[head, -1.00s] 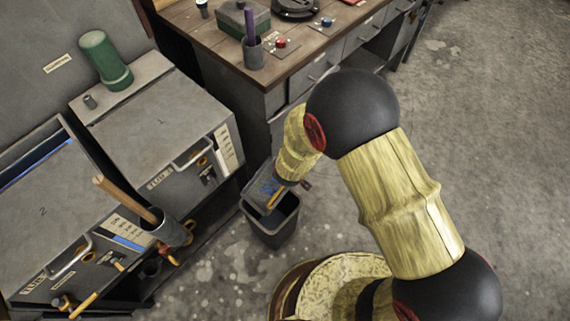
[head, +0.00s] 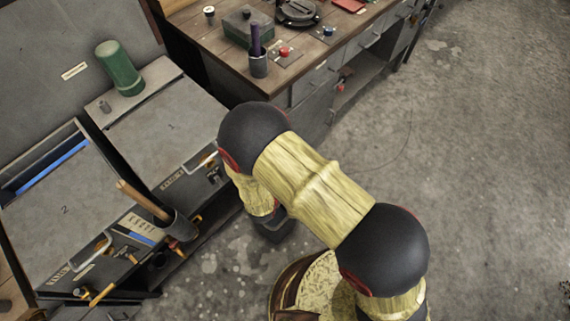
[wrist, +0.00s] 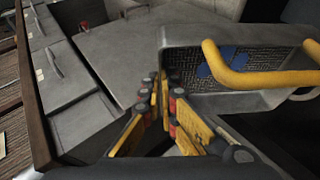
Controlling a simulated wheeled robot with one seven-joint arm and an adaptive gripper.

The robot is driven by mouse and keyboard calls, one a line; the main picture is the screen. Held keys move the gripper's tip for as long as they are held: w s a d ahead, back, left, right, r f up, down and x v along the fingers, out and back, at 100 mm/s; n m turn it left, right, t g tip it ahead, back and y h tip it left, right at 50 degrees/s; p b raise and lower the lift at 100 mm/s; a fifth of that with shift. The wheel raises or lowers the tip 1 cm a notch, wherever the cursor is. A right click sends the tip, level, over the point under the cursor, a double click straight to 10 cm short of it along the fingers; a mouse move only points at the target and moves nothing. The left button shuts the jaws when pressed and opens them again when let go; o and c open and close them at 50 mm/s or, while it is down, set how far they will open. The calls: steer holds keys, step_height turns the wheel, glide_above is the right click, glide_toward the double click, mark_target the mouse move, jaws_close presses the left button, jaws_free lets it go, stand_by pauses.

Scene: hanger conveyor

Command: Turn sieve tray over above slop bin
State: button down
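The sieve tray (wrist: 181,60) fills the upper right of the wrist view, grey with a mesh floor and a yellow bar handle. Blue pieces (wrist: 222,64) lie against the mesh. My gripper (wrist: 161,88) has its yellow fingers close together at the tray's left end and appears shut on it; the exact contact is hidden. In the head view, my arm hides the gripper and most or all of the tray. The tray's tilt is hard to judge.
Cabinet 1 (head: 165,120) and cabinet 2 (head: 65,205) stand left of the bin. A holder with a wooden handle (head: 180,226) is fixed at their front. A wooden workbench (head: 215,40) stands behind.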

steer(key=s+a+r+n+t+h+b, duration=0.2)
steer(key=s+a+n+t+h+b, duration=0.2)
steer(key=t+b, duration=0.6)
steer(key=shift+s+a+r, duration=0.15)
steer(key=shift+s+a, duration=0.7)
steer(key=shift+s, duration=0.55)
steer(key=shift+r, duration=0.1)
steer(key=m+g+y+p, duration=0.1)
steer(key=g+p, duration=0.2)
steer(key=p, duration=0.1)
steer(key=m+g+p, duration=0.2)
steer(key=g+p, duration=0.1)
steer(key=p, duration=0.2)
steer(key=shift+y, duration=0.4)
